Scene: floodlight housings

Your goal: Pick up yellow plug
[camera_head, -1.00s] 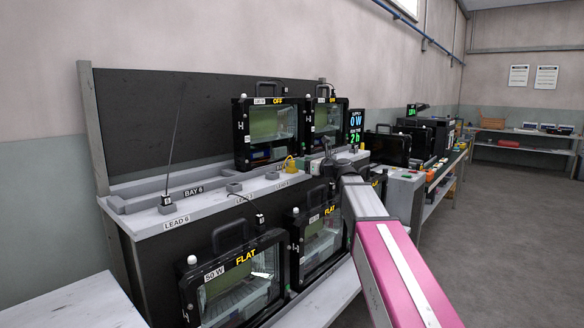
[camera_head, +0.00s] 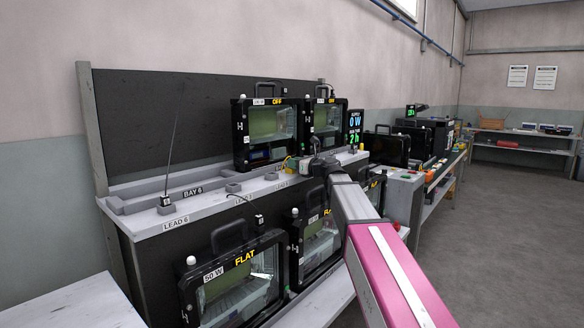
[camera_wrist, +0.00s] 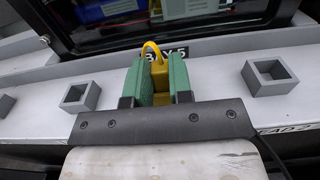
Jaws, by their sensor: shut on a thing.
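In the wrist view the yellow plug (camera_wrist: 158,74) stands between the two green fingers of my gripper (camera_wrist: 159,82), which are shut on it. A yellow cable loop arches from its top. The plug is over the grey bench ledge, in front of a bay label; whether its lower end touches the ledge is hidden. In the head view my gripper (camera_head: 304,168) is at the ledge below the upper floodlight housings, and a bit of yellow shows just left of it.
Two square grey sockets, one left (camera_wrist: 80,94) and one right (camera_wrist: 270,76), flank the gripper on the ledge. A floodlight housing (camera_wrist: 205,35) stands close behind. Lower housings (camera_head: 235,280) stand below the ledge.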

